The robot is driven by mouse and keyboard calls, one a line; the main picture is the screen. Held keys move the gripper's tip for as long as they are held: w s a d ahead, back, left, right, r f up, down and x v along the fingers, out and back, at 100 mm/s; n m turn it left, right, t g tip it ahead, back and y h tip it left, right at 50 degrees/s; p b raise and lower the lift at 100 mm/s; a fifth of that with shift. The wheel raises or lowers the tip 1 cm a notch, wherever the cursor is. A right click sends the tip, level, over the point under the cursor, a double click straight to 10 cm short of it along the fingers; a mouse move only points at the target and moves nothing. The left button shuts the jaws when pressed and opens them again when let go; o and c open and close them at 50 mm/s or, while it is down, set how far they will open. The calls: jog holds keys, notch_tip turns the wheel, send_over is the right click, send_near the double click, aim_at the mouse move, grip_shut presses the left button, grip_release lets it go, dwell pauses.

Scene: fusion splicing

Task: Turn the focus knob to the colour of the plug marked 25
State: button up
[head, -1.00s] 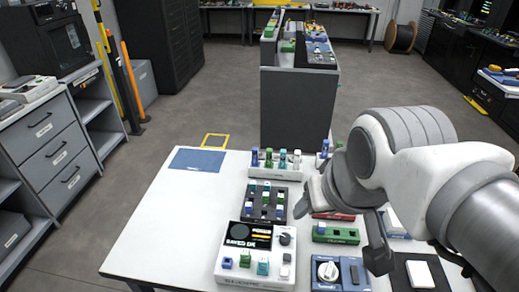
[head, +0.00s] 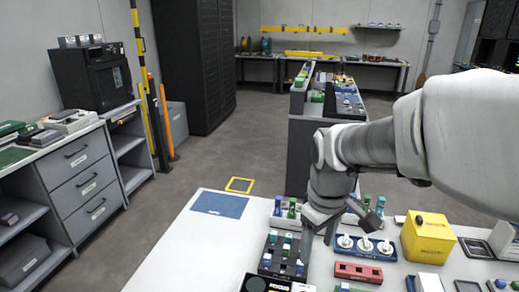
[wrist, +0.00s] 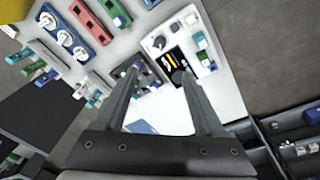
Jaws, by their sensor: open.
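My gripper (wrist: 155,74) is open and empty in the wrist view, its two fingers reaching over the table. Beyond the fingertips is a white device (wrist: 183,72) with a dark screen, a small round knob (wrist: 159,43) and several coloured plugs (wrist: 201,42). In the head view only the top of this device (head: 257,284) shows at the bottom edge; its knob is out of frame. A black rack (head: 283,262) with several plugs stands behind it and shows partly between the fingers in the wrist view. Plug numbers are too small to read.
A blue panel with white dials (head: 348,252), a red block (head: 358,272) and a yellow box (head: 428,238) stand to the right. A white rack (head: 283,221) with plugs is at the back. The table's left side is clear except for a blue mat (head: 220,204).

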jog(key=w+f+b, duration=0.1)
jog(key=f, duration=0.6)
jog(key=w+f+n+b, duration=0.1)
jog(key=f, duration=0.6)
jog(key=w+f+n+g+b, duration=0.1)
jog(key=f, duration=0.6)
jog(key=shift+f, duration=0.3)
grip_shut()
